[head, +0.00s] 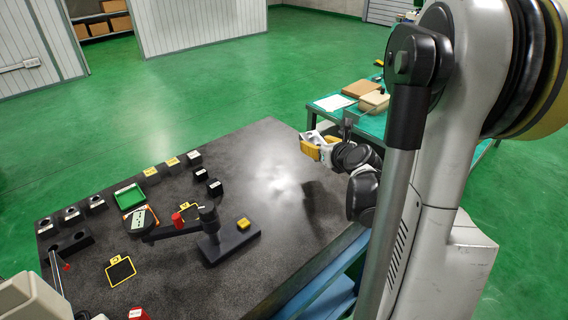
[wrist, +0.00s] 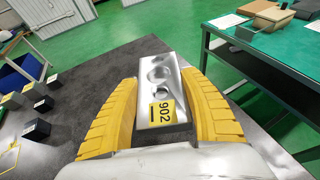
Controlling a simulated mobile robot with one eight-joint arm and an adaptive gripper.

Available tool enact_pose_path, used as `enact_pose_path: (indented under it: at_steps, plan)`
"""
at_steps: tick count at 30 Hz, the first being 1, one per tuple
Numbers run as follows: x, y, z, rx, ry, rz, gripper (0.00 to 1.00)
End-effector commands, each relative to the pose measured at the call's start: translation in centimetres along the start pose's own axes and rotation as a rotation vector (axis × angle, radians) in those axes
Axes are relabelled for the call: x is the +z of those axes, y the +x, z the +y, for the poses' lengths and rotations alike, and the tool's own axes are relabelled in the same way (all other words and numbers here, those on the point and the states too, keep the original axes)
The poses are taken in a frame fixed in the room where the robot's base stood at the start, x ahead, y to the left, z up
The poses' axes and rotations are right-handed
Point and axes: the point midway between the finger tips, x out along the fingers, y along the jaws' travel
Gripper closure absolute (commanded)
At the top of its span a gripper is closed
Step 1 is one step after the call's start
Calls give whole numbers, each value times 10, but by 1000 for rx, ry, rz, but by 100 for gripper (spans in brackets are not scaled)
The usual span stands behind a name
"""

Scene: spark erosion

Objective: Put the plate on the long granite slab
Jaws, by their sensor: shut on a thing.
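The plate (wrist: 158,72) is a shiny metal block with round holes and a yellow label reading 902. My gripper (wrist: 160,82) is shut on it, with a yellow finger on each side. In the head view my gripper (head: 318,148) is over the far right part of the dark speckled granite slab (head: 250,150). The plate appears raised above the slab; its exact height is hard to tell. In the head view the plate is small and partly hidden by the fingers.
Small black blocks (head: 200,174), a green tray (head: 129,196) and a black stand with an arm (head: 228,238) occupy the slab's left and middle. The slab's far right is bare. A green-topped table (head: 370,122) with boxes stands beyond its right edge.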

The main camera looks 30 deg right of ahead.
Motion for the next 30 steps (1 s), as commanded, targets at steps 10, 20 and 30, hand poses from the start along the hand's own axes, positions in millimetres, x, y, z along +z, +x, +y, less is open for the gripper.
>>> enact_pose_path:
  at_steps: [10, 20, 30]
  plan:
    - [-17, 86, 23, 2, 0, 0, 89]
    - [-37, 106, 25, 0, 1, -1, 89]
    - [-54, 112, 25, 1, 1, -1, 89]
